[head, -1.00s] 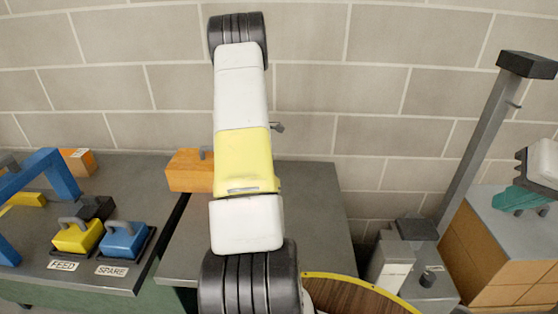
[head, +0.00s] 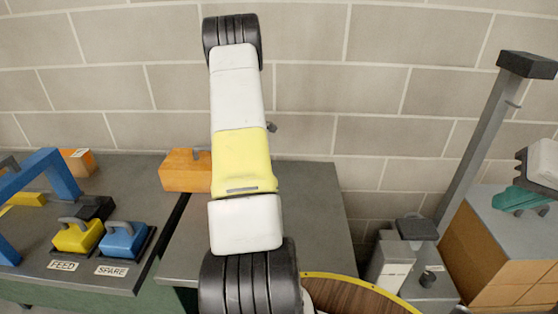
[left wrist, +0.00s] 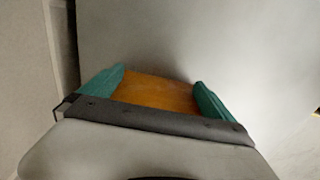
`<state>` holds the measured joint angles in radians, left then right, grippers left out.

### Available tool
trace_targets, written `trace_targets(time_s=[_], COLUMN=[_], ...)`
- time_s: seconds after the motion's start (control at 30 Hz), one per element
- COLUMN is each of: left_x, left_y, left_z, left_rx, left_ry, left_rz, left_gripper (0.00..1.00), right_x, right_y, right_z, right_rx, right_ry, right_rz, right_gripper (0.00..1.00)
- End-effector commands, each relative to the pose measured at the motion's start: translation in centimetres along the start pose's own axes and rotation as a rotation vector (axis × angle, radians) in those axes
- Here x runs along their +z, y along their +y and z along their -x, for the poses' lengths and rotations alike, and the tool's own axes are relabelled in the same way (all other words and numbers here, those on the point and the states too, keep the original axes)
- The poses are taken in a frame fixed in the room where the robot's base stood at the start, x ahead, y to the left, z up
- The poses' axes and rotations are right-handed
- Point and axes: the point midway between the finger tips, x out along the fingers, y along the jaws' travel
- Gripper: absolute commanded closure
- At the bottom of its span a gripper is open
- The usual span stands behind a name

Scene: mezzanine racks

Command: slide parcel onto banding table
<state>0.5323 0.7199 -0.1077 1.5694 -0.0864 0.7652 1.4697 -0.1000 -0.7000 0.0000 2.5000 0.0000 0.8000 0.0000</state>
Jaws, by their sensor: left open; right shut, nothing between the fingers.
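The orange parcel (head: 184,171) lies across the narrow gap between the left table (head: 120,176) with the blue arch and the plain grey table (head: 320,200). My left arm crosses the head view and hides the parcel's right end and the left gripper. In the left wrist view the parcel (left wrist: 158,95) shows between the teal fingers of my left gripper (left wrist: 160,78), which is open. I cannot tell whether the fingers touch it. My right gripper (head: 520,198) is shut and empty at the right edge, above a grey-topped stack.
A blue arch (head: 58,170), yellow and blue handled blocks (head: 124,240) and FEED and SPARE labels occupy the left table. An orange box (head: 78,161) is at its back. A grey post (head: 475,145) and brown boxes (head: 490,255) stand right. The grey table's right part is clear.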

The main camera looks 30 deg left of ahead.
Motion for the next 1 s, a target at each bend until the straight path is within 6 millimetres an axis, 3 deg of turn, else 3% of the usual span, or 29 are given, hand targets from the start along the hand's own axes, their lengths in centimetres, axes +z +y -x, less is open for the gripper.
trace_targets(time_s=[1.0], left_x=[-1.4], left_y=[0.0], left_z=[0.0], left_rx=[0.0], left_ry=[0.002], left_rz=[0.002], left_gripper=[0.0], right_x=[0.0], right_y=[0.0], right_z=[0.0], right_rx=[0.0], right_ry=[0.0], right_rz=[0.0], right_gripper=[1.0])
